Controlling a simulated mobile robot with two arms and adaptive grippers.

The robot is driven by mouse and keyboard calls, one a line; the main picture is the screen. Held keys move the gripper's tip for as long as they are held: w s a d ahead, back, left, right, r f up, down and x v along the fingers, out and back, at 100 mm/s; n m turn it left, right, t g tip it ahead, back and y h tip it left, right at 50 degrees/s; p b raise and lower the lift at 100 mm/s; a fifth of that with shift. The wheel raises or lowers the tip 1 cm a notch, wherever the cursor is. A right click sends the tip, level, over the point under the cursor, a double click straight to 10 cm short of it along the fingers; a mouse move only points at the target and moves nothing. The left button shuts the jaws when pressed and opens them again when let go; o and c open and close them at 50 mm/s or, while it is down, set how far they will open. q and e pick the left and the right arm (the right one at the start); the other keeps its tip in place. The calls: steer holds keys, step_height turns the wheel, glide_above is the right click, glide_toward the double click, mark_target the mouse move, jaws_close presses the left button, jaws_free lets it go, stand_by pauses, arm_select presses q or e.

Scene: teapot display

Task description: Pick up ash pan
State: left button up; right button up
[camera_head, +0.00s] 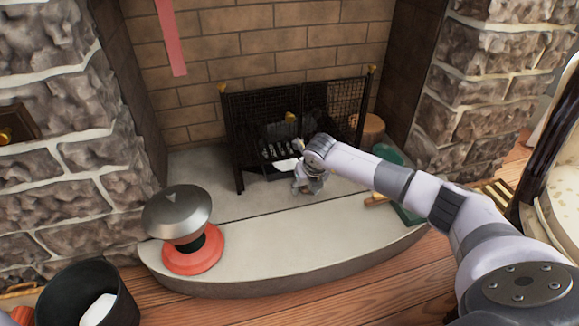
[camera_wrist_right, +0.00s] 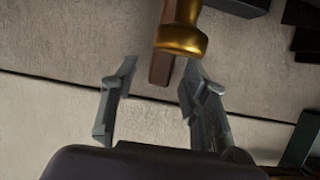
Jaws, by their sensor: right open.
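I cannot tell for sure which thing is the ash pan. A dark, low shape (camera_head: 266,172) lies under the grate, partly hidden by my right gripper (camera_head: 308,187). My right gripper is open and low over the pale hearth, in front of the grate. In the right wrist view its two fingers (camera_wrist_right: 160,78) are apart, with nothing gripped. A brass knob (camera_wrist_right: 181,38) and a brown bar lie just beyond the fingertips, a little right of the middle. I cannot tell whether they belong to the ash pan. My left gripper is not in view.
A black mesh screen (camera_head: 247,111) stands around the grate. A green object (camera_head: 410,214) lies right of my gripper, partly behind my arm. A metal-domed object with a red base (camera_head: 193,262) stands on the hearth's left. A dark bucket (camera_head: 70,295) is at front left. The hearth middle is clear.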

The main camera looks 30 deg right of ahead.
steer(key=shift+w+f, duration=0.15)
steer(key=shift+c, duration=0.4)
jaws_close()
stand_by(0.5)
